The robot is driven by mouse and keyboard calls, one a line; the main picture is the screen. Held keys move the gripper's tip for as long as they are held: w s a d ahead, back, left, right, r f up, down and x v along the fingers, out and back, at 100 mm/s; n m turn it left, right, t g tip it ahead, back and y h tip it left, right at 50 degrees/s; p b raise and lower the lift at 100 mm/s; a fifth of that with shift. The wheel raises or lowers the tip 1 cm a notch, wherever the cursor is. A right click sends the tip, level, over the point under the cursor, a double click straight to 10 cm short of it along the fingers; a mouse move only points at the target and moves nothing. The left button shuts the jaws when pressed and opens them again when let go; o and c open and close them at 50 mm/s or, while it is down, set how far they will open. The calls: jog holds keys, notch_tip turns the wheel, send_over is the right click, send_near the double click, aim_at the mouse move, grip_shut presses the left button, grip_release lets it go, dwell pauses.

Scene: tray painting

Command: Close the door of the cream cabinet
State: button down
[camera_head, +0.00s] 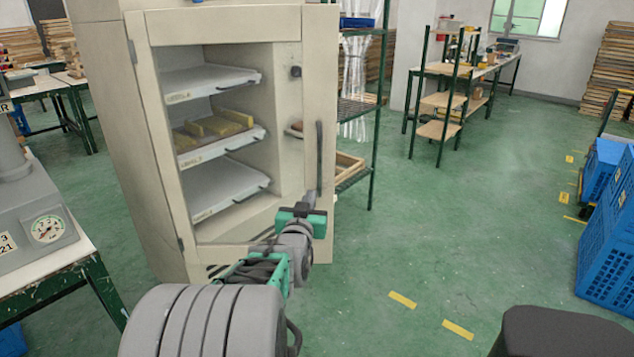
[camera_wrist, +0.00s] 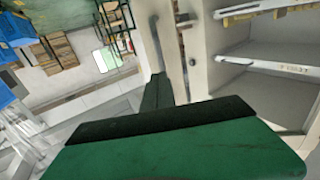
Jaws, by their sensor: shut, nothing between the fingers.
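The cream cabinet (camera_head: 100,120) stands at the left centre of the head view, with its shelves in sight. Its door (camera_head: 327,80) is a cream frame around a large opening, with hinges on the left and a dark vertical handle (camera_head: 319,158) on the right. How far it stands ajar is hard to tell. My gripper (camera_head: 309,199) is shut and empty at the lower end of the handle; whether it touches is unclear. In the wrist view, my green and black gripper (camera_wrist: 158,92) points at a cream upright of the door (camera_wrist: 170,50).
Shelves inside hold white trays (camera_head: 215,80) and yellow blocks (camera_head: 215,127). A green-posted rack (camera_head: 375,120) stands just behind the door on the right. A machine with a gauge (camera_head: 47,228) is at the left. Blue crates (camera_head: 610,235) are at far right. The green floor between is open.

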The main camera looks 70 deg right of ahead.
aim_at(319, 173)
jog(key=d, duration=0.3)
jog(key=w+d, duration=0.1)
jog(key=d, duration=0.7)
jog(key=shift+w, duration=0.15)
